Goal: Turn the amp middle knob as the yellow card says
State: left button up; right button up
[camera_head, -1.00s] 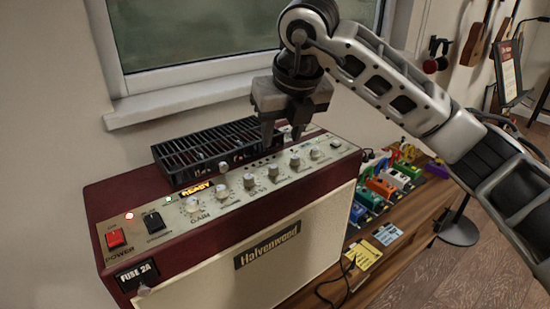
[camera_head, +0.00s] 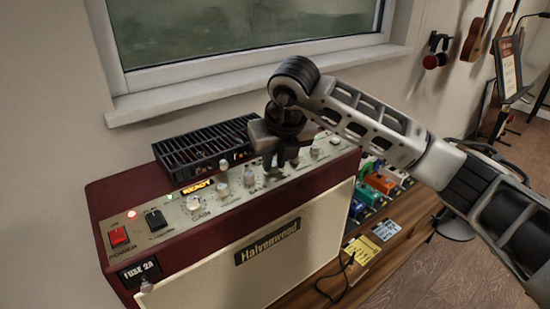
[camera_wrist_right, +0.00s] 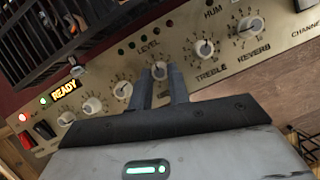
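The amp (camera_head: 230,258) is a dark red cabinet with a cream front and a row of pale knobs on its top panel. The middle knob (camera_wrist_right: 160,70) sits between bass and treble in the right wrist view; its label is mostly hidden. My right gripper (camera_head: 276,167) points down at the panel. In the right wrist view its two fingers (camera_wrist_right: 160,76) are close together, one on each side of the middle knob, and look shut on it. The yellow card (camera_head: 362,250) lies on the bench right of the amp; its writing is too small to read. My left gripper is out of view.
Neighbouring bass (camera_wrist_right: 123,90) and treble (camera_wrist_right: 204,47) knobs stand close to my fingers. A black vented unit (camera_head: 205,148) sits behind the knob row. A blue card (camera_head: 386,230) and coloured pedals (camera_head: 378,184) are on the bench. A window sill (camera_head: 180,100) is behind.

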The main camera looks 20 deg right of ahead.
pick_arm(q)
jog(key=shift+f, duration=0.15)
pick_arm(e)
grip_shut()
